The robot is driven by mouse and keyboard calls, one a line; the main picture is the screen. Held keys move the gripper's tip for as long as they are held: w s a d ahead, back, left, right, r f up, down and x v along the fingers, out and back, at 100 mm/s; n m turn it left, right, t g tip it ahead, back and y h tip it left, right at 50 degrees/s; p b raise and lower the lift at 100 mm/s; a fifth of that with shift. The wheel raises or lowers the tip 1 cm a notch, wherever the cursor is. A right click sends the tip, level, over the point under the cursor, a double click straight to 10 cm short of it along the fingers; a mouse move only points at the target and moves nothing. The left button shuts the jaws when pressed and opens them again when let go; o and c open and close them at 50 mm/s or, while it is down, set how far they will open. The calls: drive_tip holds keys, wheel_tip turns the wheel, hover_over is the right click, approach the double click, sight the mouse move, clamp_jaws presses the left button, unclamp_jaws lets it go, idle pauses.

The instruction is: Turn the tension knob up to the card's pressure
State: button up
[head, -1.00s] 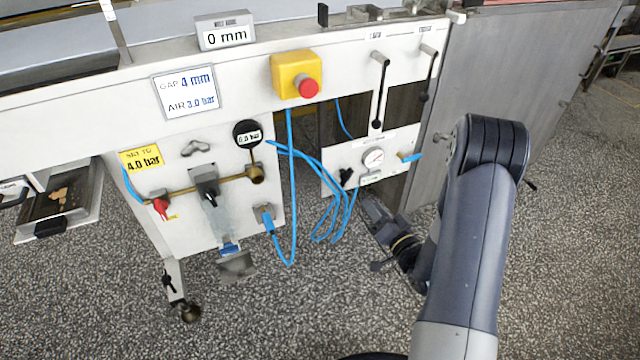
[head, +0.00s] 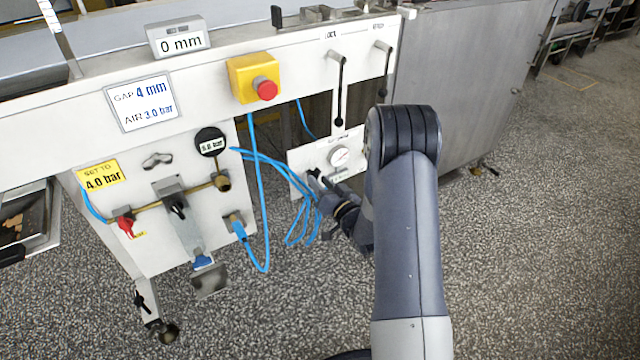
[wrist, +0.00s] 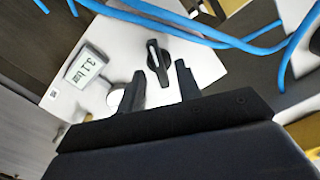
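The tension knob, a black knob with a pale line (wrist: 158,62), is on a small white panel in the wrist view. My gripper (wrist: 160,86) is open, with its two fingers near the knob on either side. I cannot tell whether they touch it. In the head view my gripper (head: 318,182) is at the left part of the small panel (head: 301,160). A small display (wrist: 86,66) beside the knob seems to read 3.1 bar. A white card (head: 142,102) says GAP 4 mm, AIR 3.0 bar. A yellow card (head: 101,177) says SET TO 4.0 bar.
Blue hoses (head: 262,215) loop close to my gripper and cross the top of the wrist view (wrist: 190,30). A round dial (head: 339,156) is on the small panel. A red stop button (head: 264,88) and two levers (head: 339,90) are above. A red-handled valve (head: 125,225) is left.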

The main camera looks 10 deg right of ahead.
drive_tip(key=shift+w+a, duration=0.1)
drive_tip(key=shift+w, duration=0.2)
drive_tip(key=shift+c, duration=0.4)
clamp_jaws()
